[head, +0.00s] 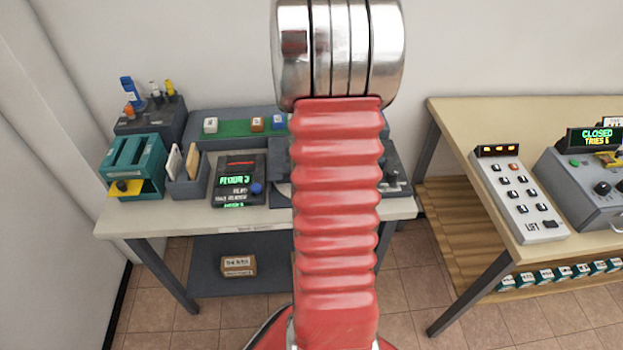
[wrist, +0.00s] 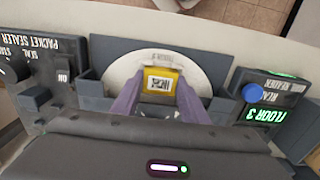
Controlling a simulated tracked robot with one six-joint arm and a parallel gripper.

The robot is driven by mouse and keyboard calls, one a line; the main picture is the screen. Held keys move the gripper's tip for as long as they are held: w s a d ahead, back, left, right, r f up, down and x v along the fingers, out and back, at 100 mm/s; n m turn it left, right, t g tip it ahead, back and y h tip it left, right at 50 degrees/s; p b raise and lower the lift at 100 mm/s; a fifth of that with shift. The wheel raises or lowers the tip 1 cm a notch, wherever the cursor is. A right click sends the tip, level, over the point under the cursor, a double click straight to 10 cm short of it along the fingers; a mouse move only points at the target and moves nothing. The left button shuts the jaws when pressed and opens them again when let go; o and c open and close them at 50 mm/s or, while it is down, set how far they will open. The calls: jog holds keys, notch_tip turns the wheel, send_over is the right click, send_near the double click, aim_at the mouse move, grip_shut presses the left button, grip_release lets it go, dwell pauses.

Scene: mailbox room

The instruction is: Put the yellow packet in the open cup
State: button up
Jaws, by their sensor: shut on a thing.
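In the wrist view, my gripper (wrist: 160,92) has its two purple fingers closed on the yellow packet (wrist: 160,72), which carries a white label with a black code. The packet is over a pale round disc (wrist: 206,72) set in a dark grey housing. I cannot tell whether it touches the disc. In the head view, my arm hides the gripper and the packet. I cannot make out an open cup in either view.
A packet sealer (wrist: 40,62) and a reader showing "FLOOR 3" (head: 238,182) flank the disc. A teal slotted box (head: 133,165) and a grey holder (head: 188,180) stand left. A second table at right carries a keypad (head: 520,195) and a machine reading "CLOSED" (head: 590,185).

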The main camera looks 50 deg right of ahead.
jog(key=o, duration=1.2)
jog(key=shift+o, duration=0.5)
jog(key=shift+o, duration=0.8)
jog(key=shift+r, duration=0.15)
jog(key=shift+r, duration=2.9)
